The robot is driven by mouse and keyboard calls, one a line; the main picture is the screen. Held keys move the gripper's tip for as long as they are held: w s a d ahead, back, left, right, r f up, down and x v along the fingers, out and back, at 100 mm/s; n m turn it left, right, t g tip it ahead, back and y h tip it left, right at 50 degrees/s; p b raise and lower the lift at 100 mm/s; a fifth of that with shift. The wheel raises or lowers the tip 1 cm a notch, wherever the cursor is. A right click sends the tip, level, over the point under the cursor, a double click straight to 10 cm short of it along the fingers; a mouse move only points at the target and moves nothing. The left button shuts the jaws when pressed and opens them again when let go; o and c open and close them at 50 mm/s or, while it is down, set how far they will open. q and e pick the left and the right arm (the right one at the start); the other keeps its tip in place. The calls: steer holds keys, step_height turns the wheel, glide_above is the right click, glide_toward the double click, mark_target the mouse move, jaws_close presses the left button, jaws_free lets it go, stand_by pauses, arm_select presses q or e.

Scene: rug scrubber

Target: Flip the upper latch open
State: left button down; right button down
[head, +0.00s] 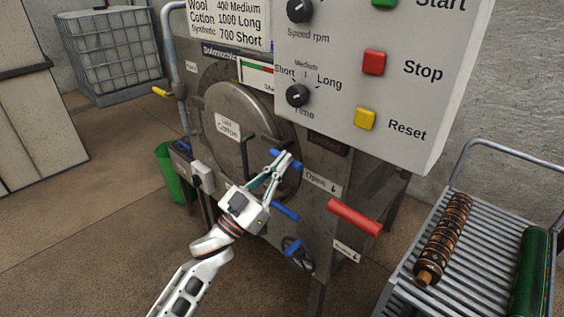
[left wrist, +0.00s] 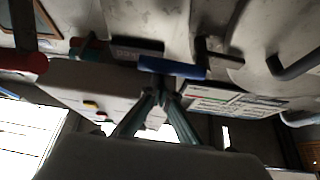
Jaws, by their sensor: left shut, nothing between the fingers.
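The upper latch (head: 296,165) is a blue handle on the right side of the round door (head: 227,122) of the grey machine. A second blue latch (head: 286,210) sits lower on the same side. My left gripper (head: 284,160) is shut and empty, with its fingertips at the upper latch and partly covering it in the head view. In the left wrist view a blue handle (left wrist: 172,67) lies just beyond the fingertips (left wrist: 163,97). I cannot tell whether they touch it. My right gripper is not in view.
A control box (head: 395,60) with knobs and coloured buttons overhangs above. A red handle (head: 354,217) juts out to the right. A blue valve (head: 297,252) is below. A cart (head: 405,283) with rolled rugs stands at the right. Floor is free at the front left.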

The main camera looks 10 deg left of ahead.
arm_select(q)
steer(key=shift+f+m, duration=0.2)
steer(key=shift+m, duration=0.1)
steer(key=w+a+f+m+g+h, duration=0.1)
steer(key=m+g, duration=0.4)
steer(key=m, duration=0.6)
steer(key=w+a+f+m+g, duration=0.2)
steer(key=f+m+g, duration=0.3)
steer(key=m, duration=0.6)
steer(key=shift+a+f+g+h+b, duration=0.2)
steer(key=shift+a+g+h+b, duration=0.15)
steer(key=shift+a+g, duration=0.35)
steer(key=shift+m, duration=0.3)
steer(key=shift+s+d, duration=0.1)
steer(key=shift+d, duration=0.05)
